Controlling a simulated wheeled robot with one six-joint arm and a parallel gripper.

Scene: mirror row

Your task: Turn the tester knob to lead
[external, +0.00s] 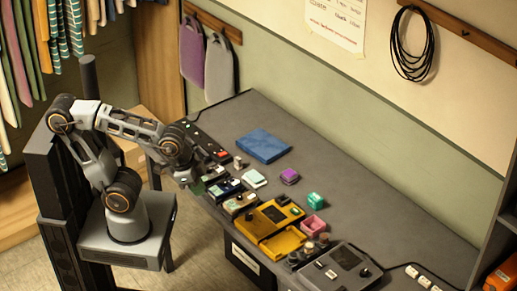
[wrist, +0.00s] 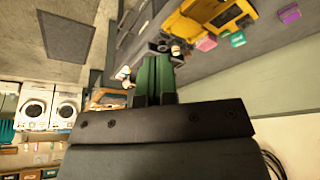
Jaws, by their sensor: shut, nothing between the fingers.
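A yellow device (external: 262,220) with a dark panel and a dark round knob (external: 250,217) lies on the grey table in the external view. Its yellow body (wrist: 238,20) shows at the top of the wrist view. A dark grey device (external: 342,268) with a small screen and a round knob (external: 365,272) lies nearer the front. I cannot tell which one is the tester, and no knob labels are legible. My gripper (external: 192,181) is at the table's left edge, apart from both devices. In the wrist view my gripper (wrist: 155,75) is shut and empty.
Several small devices line the table's near edge beside my gripper. A yellow tray (external: 283,242), pink box (external: 313,226), green block (external: 315,200), purple block (external: 289,176) and blue mat (external: 263,146) lie on the table (external: 370,218). Its back middle is clear.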

